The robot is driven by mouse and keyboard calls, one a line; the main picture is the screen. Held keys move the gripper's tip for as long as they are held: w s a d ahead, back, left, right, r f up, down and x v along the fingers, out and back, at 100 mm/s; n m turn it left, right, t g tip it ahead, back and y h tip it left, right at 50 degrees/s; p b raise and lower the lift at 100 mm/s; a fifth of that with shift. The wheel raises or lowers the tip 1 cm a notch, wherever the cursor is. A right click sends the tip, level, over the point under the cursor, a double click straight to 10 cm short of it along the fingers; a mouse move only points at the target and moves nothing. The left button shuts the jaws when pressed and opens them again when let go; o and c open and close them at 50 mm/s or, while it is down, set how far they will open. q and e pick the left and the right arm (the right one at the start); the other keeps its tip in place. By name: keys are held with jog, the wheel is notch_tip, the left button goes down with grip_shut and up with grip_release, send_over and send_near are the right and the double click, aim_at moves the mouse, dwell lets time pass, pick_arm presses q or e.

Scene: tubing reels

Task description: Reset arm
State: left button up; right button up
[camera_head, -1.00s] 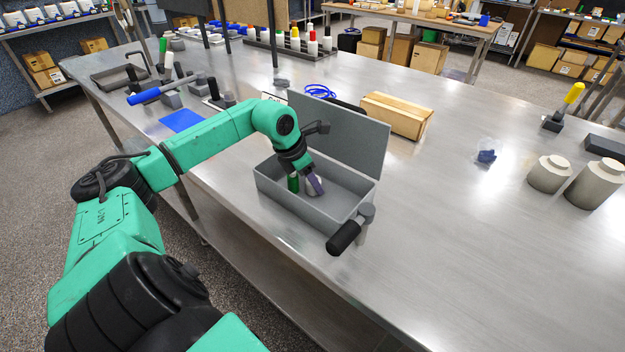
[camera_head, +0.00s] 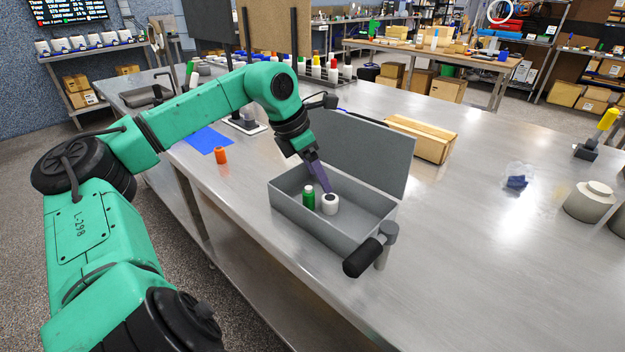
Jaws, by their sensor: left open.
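My left arm reaches in from the left over the table. My left gripper (camera_head: 321,178) is open, its purple fingers pointing down above the grey box (camera_head: 352,232). The box stands open with its lid (camera_head: 365,152) raised at the back. Inside it, a green reel (camera_head: 309,197) and a white reel (camera_head: 330,204) with a dark centre stand upright side by side. The fingertips are just above the white reel; I cannot tell whether they touch it. My right gripper is not in view.
An orange reel (camera_head: 221,156) stands on the table near a blue mat (camera_head: 208,140). The table's right middle is mostly clear.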

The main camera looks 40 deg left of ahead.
pick_arm(q)
jog(key=shift+v, duration=1.5)
